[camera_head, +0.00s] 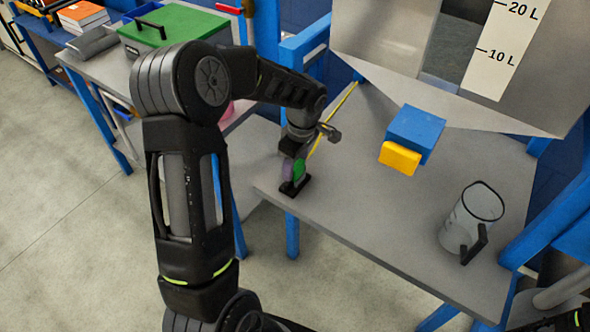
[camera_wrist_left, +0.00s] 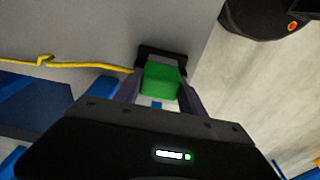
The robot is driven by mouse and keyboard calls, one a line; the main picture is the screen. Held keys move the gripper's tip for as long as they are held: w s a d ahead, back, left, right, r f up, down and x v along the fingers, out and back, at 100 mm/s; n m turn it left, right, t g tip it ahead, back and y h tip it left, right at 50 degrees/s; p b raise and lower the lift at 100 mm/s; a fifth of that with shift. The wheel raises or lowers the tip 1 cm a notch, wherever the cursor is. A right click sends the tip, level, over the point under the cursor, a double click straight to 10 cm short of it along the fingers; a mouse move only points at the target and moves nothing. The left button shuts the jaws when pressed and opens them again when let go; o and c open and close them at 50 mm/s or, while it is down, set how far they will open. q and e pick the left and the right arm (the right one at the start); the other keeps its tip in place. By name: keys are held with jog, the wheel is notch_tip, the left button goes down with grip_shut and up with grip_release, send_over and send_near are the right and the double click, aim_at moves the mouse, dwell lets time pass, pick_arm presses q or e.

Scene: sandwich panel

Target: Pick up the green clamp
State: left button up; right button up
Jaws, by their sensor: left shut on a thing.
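The green clamp (camera_head: 299,168) is at the left edge of the grey table, with a black part (camera_head: 295,188) at its lower end. My left gripper (camera_head: 292,170) comes down from above and is shut on the clamp. In the left wrist view the clamp's green block (camera_wrist_left: 161,80) sits between the two fingers (camera_wrist_left: 157,92), with the black part just beyond them. I cannot tell whether the black part touches the tabletop. My right gripper is not in view.
The grey table (camera_head: 350,205) holds a blue and yellow block (camera_head: 415,134) and a clear jug (camera_head: 472,222) with a black handle. A yellow cord (camera_wrist_left: 85,66) lies near the clamp. A side bench carries a green-lidded box (camera_head: 175,25). The table's middle is free.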

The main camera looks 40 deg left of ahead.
pick_arm(q)
grip_shut()
jog(key=shift+r, duration=0.1)
notch_tip(320, 180, up, 10)
jog(key=shift+f+b, duration=0.1)
jog(key=shift+b, duration=0.25)
dwell(0.7)
